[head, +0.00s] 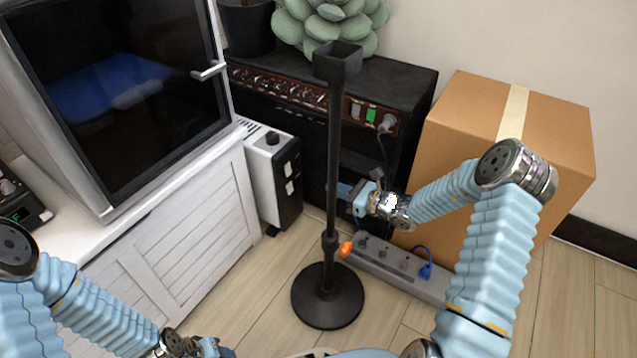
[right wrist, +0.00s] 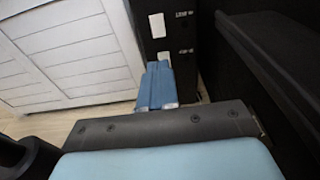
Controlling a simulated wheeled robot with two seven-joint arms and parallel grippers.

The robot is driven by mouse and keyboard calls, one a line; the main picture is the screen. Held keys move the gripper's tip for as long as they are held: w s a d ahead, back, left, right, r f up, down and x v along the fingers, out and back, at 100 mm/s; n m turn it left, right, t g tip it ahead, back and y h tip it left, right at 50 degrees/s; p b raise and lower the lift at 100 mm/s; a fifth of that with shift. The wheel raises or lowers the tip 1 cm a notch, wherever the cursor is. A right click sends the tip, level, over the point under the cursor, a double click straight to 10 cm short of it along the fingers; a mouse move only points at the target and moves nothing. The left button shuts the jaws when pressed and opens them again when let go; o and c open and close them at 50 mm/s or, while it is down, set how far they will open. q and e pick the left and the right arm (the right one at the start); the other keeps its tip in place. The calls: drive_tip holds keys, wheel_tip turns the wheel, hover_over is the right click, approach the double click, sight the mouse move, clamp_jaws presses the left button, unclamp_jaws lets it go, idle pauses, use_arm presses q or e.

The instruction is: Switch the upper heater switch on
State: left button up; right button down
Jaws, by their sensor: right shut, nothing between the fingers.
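The heater (head: 259,175) is a white and black box on the floor beside the white cabinet. Its dark end panel has an upper switch (head: 288,169) and a lower switch (head: 289,187), both white. In the right wrist view the upper switch (right wrist: 157,25) and the lower switch (right wrist: 162,57) show ahead of my fingers. My right gripper (head: 344,192) is shut and empty, right of the heater and apart from it, partly hidden behind the black pole. Its blue fingers (right wrist: 157,70) point toward the panel. My left gripper (head: 213,347) is low at the bottom edge, its fingers mostly hidden.
A black stand (head: 328,296) with a tall pole rises in front of my right gripper. A power strip (head: 375,259) with an orange switch lies on the floor. A black amplifier (head: 405,90) and a cardboard box (head: 470,110) stand behind. The cabinet (head: 180,220) is left.

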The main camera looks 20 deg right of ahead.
sight(290, 174)
use_arm(q)
wheel_tip(290, 174, down, 2)
drive_tip(key=shift+f+b, duration=0.2)
drive_tip(key=shift+b, duration=0.9)
use_arm(e)
drive_tip(key=x, duration=1.2)
drive_tip(key=shift+w+a, duration=0.25)
drive_tip(key=shift+w, duration=0.05)
use_arm(q)
drive_tip(key=shift+f, duration=0.1)
use_arm(e)
drive_tip(key=shift+w+a+f, duration=0.1)
